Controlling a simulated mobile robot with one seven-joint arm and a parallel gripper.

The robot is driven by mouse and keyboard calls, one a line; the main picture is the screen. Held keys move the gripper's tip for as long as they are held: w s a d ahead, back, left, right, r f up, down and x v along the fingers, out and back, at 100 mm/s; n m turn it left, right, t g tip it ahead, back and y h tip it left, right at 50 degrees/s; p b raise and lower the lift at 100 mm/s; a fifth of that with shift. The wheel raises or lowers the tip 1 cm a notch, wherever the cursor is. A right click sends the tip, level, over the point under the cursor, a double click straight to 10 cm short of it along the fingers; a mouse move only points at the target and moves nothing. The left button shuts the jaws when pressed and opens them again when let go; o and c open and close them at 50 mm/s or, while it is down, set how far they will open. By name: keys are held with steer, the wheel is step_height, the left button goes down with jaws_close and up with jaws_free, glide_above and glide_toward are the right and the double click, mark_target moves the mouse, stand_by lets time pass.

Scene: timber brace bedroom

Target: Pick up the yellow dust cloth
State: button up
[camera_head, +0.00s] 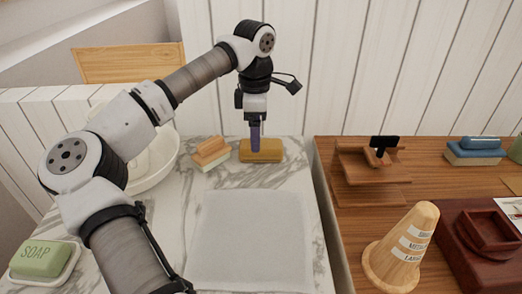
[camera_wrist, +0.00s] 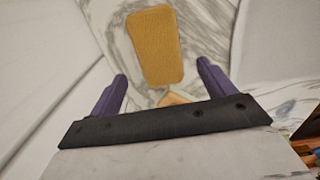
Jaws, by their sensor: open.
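The yellow dust cloth (camera_head: 268,151) is a flat, rounded yellow-orange pad lying on the marble counter near the back wall. In the wrist view, the cloth (camera_wrist: 156,47) lies ahead of my gripper (camera_wrist: 161,80), roughly centred between its two purple fingers. The fingers are spread apart with nothing between them. In the head view, my gripper (camera_head: 255,136) points down over the left part of the cloth. I cannot tell whether the fingertips touch it.
A wooden brush or block (camera_head: 211,154) sits close left of the cloth. A white basin (camera_head: 155,175) is further left, with green soap (camera_head: 40,258) at the front left. A pale mat (camera_head: 250,238) lies in front. A wooden desk (camera_head: 345,225) stands right, holding a cone (camera_head: 402,250).

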step_height(320, 180, down, 5)
steer(key=shift+a, duration=0.15)
steer(key=c, duration=1.1)
step_height(320, 180, up, 20)
steer(key=shift+r+p, duration=0.1)
steer(key=shift+p, duration=0.65)
steer(key=o, duration=0.3)
steer(key=shift+c, duration=0.8)
steer(key=shift+s+f, duration=0.1)
steer(key=shift+f, duration=0.1)
